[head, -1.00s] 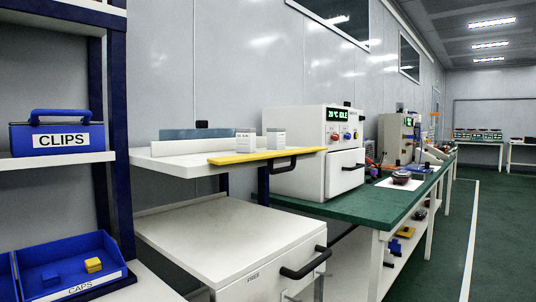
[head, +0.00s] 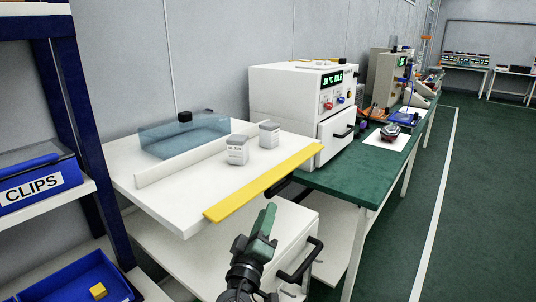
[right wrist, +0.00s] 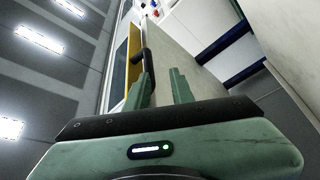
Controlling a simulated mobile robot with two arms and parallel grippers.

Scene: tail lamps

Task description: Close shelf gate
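A yellow strip (head: 262,184) runs along the front edge of the white shelf (head: 190,205) and looks like the shelf gate. A dark handle (head: 281,187) shows partly below its front edge. In the right wrist view the yellow strip (right wrist: 134,45) and a black handle (right wrist: 147,62) lie ahead, close to the left finger; I cannot tell whether they touch. My right gripper (head: 264,226) is in front of and below the strip. In the right wrist view its two fingers (right wrist: 163,86) stand apart with nothing seen held. My left gripper is not in view.
Two small labelled boxes (head: 237,150) stand on the shelf beside a low white divider; a translucent blue panel (head: 185,135) is behind it. Below is a white cabinet with a black handle (head: 302,262). A blue-framed rack stands left, a green-topped bench (head: 365,170) right.

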